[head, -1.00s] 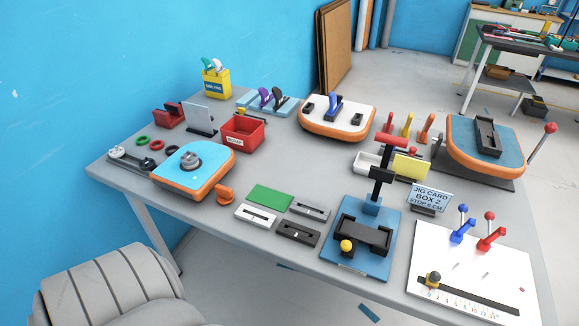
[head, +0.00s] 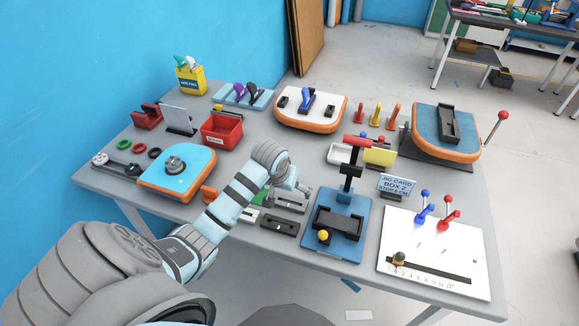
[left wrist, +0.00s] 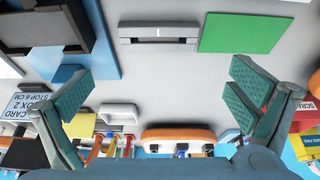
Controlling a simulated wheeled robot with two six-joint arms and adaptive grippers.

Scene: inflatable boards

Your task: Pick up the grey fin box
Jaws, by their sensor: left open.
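The grey fin box (head: 291,198) lies on the table among other fin boxes, partly hidden behind my left gripper (head: 288,181) in the head view. My right gripper is not in view.
A green card (left wrist: 243,33) lies beside the grey box. A dark fin box (head: 279,225) and a white one (head: 247,214) lie nearer the front edge. A blue fixture with a black cradle (head: 338,220) stands close on the right. A red bin (head: 221,130) is behind.

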